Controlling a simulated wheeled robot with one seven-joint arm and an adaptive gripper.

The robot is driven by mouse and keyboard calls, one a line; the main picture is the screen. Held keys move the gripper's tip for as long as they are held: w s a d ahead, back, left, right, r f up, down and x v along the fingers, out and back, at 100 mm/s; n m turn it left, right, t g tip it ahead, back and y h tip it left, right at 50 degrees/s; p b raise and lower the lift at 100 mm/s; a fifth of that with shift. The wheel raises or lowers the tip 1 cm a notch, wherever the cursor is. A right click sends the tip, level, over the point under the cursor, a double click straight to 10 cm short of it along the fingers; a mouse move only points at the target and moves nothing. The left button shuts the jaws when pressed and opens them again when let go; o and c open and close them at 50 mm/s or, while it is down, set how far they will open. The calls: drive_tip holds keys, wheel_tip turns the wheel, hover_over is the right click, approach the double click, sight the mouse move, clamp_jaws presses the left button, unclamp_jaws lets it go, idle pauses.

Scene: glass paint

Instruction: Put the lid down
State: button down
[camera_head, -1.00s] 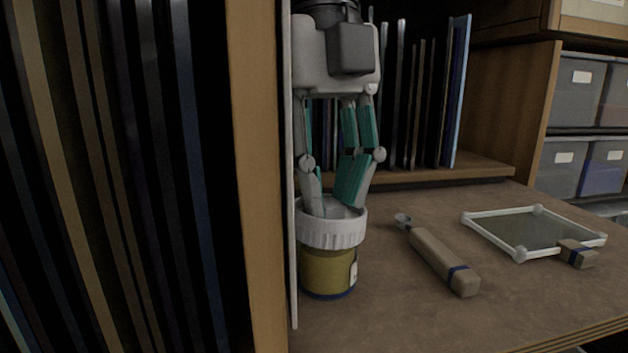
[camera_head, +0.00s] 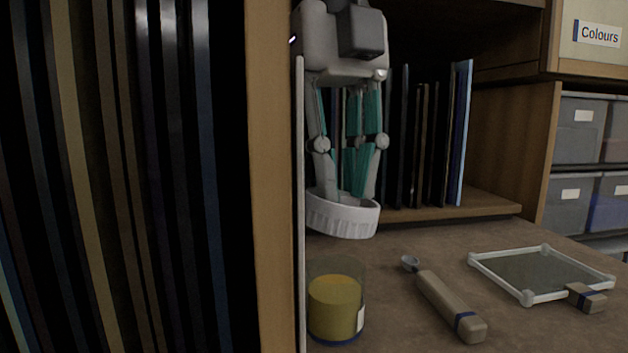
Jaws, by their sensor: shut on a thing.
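The lid (camera_head: 341,217) is a white, ribbed, shallow cap, slightly tilted. My gripper (camera_head: 343,188) is shut on it, with its fingertips at the lid's upper side. It holds the lid in the air above a glass jar (camera_head: 336,306), apart from it. The jar stands upright and open on the bench, close to the wooden upright, with yellow paint inside. The exact contact of the fingertips with the lid is partly hidden.
A tool with a thick handle and small round tip (camera_head: 447,304) lies on the bench (camera_head: 410,330). A white-framed glass pane (camera_head: 535,272) with a block at its corner lies to the right. A wooden upright (camera_head: 272,180) and thin edge stand close left. Glass sheets stand behind.

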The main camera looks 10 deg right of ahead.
sight(346, 196)
drive_tip(key=shift+r+p, duration=0.4)
drive_tip(key=shift+r, duration=0.25)
drive_tip(key=shift+r, duration=0.25)
drive_tip(key=shift+r+p, duration=0.65)
drive_tip(key=shift+p, duration=0.25)
drive_tip(key=shift+f, duration=0.1)
drive_tip(key=shift+s, duration=0.5)
